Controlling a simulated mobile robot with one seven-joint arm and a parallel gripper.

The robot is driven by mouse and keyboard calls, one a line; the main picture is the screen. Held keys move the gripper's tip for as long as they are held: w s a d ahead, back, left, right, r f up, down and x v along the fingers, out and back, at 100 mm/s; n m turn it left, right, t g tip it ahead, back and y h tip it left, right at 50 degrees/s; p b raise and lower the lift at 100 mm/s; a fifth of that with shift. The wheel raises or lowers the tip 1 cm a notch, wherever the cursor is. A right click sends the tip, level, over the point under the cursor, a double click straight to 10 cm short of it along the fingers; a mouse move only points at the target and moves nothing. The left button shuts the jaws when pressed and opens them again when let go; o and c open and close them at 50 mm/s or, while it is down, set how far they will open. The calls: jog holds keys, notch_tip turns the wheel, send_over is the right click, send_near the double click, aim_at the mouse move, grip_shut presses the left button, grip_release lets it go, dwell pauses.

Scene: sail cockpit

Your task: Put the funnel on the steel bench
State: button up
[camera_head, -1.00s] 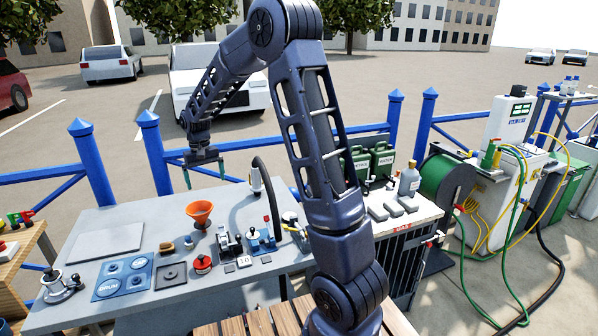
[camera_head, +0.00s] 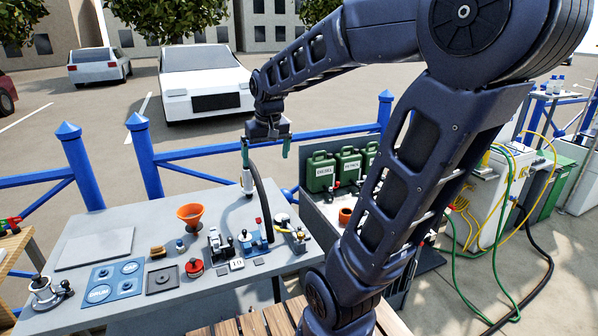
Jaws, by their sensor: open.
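An orange funnel-shaped cone (camera_head: 190,213) stands upright, wide end up, at the back of a grey bench (camera_head: 75,285), which looks like the steel bench. My gripper (camera_head: 265,150) is open with nothing seen between its fingers. It is in the air to the right of the orange cone and higher in the picture, near the top of a black hose with a white end. A second, smaller orange object (camera_head: 345,215) shows on the counter to the right, partly beside my arm; I cannot tell its full shape.
The black hose (camera_head: 263,200) rises from the bench below my gripper. Small fittings, a red-topped round item (camera_head: 194,267) and a blue mat (camera_head: 113,281) lie on the bench. Green cans (camera_head: 320,172) stand to the right. A flat grey plate (camera_head: 95,248) lies at the left.

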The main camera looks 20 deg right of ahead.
jog(key=s+d+f+t, duration=0.1)
jog(key=s+d, duration=0.4)
jog(key=s, duration=0.7)
jog(key=shift+m+t, duration=0.4)
jog(key=shift+w+f, duration=0.1)
